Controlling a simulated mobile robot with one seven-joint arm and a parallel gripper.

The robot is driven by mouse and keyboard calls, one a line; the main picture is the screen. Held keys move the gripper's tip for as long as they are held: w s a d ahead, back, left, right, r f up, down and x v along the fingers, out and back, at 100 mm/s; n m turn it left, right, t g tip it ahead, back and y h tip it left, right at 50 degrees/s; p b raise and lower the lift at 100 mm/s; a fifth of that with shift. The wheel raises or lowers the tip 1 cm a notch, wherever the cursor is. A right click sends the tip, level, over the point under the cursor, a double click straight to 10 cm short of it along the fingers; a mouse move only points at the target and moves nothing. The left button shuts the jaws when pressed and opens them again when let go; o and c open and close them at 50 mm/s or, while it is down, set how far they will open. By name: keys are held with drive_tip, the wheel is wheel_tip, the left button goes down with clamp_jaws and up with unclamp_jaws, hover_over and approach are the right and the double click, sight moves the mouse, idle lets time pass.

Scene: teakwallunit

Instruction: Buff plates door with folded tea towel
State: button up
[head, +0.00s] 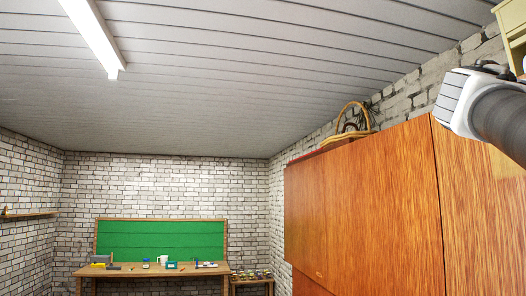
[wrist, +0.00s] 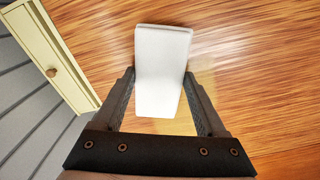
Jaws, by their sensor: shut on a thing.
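My gripper (wrist: 158,108) shows in the wrist view, its two dark fingers on either side of a white folded tea towel (wrist: 162,70). It is shut on the towel, which sticks out past the fingertips. Behind the towel is an orange-brown wood-grain surface (wrist: 255,60); I cannot tell whether the towel touches it. In the head view the tall wood-grain wall unit (head: 365,205) stands at the right. Which of its doors is the plates door I cannot tell. Part of my arm shows at the upper right of the head view; the gripper and towel are not visible there.
A cream cabinet with a round knob (wrist: 52,72) shows at the left of the wrist view. A basket (head: 352,118) sits on top of the wall unit. A workbench (head: 150,270) with small items stands by the far brick wall, below a green board (head: 160,240).

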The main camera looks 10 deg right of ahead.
drive_tip(key=shift+s, duration=0.3)
drive_tip(key=shift+s+a+b, duration=0.2)
drive_tip(key=shift+a+b, duration=0.55)
drive_tip(key=shift+a, duration=2.2)
